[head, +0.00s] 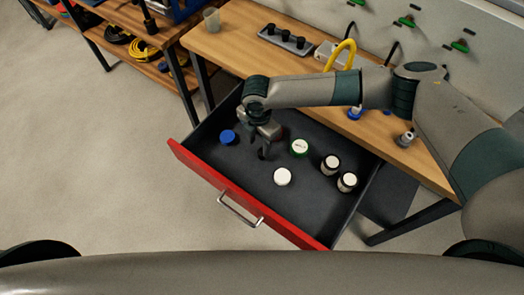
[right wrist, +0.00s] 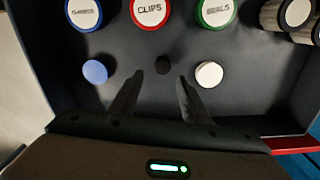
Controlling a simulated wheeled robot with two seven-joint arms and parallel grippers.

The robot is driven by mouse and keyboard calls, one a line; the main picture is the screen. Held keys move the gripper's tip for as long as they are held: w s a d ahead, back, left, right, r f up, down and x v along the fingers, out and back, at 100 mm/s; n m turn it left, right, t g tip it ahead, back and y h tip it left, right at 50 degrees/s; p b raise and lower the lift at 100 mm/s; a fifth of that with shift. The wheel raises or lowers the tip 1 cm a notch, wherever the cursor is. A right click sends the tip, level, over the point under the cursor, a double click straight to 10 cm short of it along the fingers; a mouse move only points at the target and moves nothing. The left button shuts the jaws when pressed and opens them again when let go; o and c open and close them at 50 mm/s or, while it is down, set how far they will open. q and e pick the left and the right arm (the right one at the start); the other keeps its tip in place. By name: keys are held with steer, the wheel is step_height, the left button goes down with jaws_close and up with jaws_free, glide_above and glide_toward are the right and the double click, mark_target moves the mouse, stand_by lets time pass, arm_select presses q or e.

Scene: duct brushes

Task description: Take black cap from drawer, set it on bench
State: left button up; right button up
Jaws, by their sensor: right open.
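The black cap (right wrist: 163,64) is a small dark disc on the dark drawer floor, between a blue cap (right wrist: 95,71) and a white cap (right wrist: 209,74). In the right wrist view my right gripper (right wrist: 158,83) is open and empty, its fingertips on either side of the line toward the black cap. In the head view my right gripper (head: 257,149) points down into the open drawer (head: 213,185); the black cap cannot be told from the dark fingers there. The wooden bench (head: 235,47) stands behind the drawer. My left gripper is not in view.
Dark jars (head: 347,182) with white lids stand at right. The bench bears a cup (head: 212,19), a tray of black pieces (head: 286,39) and a yellow loop (head: 341,53).

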mark_target(261, 152)
steer(key=shift+f, duration=0.35)
steer(key=shift+d+f+p, duration=0.25)
steer(key=shift+f+p, duration=0.35)
steer(key=shift+p, duration=0.05)
steer(key=f, duration=0.1)
steer(key=f+p, duration=0.1)
steer(key=f, duration=0.1)
steer(key=shift+w+d, duration=0.15)
steer(key=shift+d, duration=0.05)
steer(key=shift+f, duration=0.5)
steer(key=c, duration=1)
